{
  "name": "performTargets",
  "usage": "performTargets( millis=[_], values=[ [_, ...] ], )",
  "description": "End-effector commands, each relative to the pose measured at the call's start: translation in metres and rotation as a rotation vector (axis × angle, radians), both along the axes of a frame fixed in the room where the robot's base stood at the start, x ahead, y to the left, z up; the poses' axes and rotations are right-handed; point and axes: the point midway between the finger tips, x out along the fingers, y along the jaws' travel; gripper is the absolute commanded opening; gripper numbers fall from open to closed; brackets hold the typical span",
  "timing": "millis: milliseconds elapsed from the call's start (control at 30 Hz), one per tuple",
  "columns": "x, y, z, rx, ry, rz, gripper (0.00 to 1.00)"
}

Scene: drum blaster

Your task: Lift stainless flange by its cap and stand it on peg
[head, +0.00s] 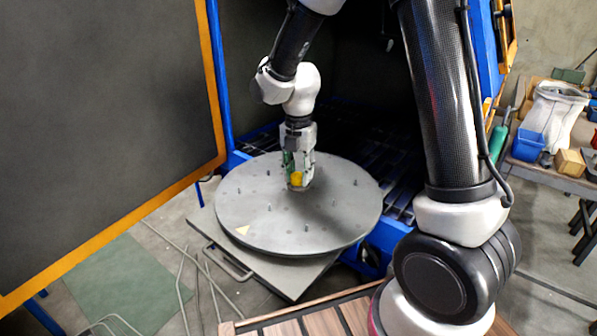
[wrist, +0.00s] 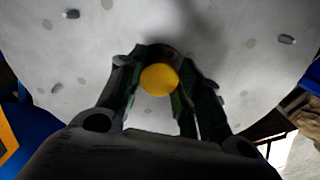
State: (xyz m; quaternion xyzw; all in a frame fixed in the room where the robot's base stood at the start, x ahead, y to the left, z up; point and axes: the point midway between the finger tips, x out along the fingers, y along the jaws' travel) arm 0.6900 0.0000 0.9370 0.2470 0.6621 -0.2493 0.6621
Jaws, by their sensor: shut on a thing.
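My gripper (head: 297,184) is over the round grey turntable and shut on a yellow cap (head: 296,178). The cap also shows between the fingers in the wrist view (wrist: 159,79). The flange under the cap is mostly hidden by the fingers; only a dark edge shows beyond the cap in the wrist view. I cannot tell whether it touches the plate or a peg. In the wrist view, pegs show at the upper left (wrist: 71,14) and right (wrist: 287,39).
The turntable sits on a grey square base plate (head: 290,280) in front of a dark cabinet with a blue frame. An open door (head: 100,120) with an orange edge stands at the left. A bench with a blue bin (head: 527,145) is at the far right.

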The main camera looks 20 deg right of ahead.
Motion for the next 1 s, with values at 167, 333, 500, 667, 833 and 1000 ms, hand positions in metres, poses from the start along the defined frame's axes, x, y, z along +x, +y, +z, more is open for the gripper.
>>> performTargets(
  millis=[167, 333, 500, 667, 833, 1000],
  values=[
    [0.0009, -0.0004, -0.0029, -0.001, 0.001, 0.0, 0.07],
    [0.0019, -0.0007, -0.0061, 0.0, 0.0, 0.0, 0.07],
    [0.0029, -0.001, -0.009, 0.0, -0.001, 0.0, 0.07],
    [0.0031, -0.001, -0.0096, 0.0, -0.001, 0.0, 0.07],
    [0.003, -0.001, -0.0096, 0.001, -0.001, 0.0, 0.42],
    [0.003, -0.001, -0.0096, 0.0, 0.0, 0.0, 0.6]
  ],
)
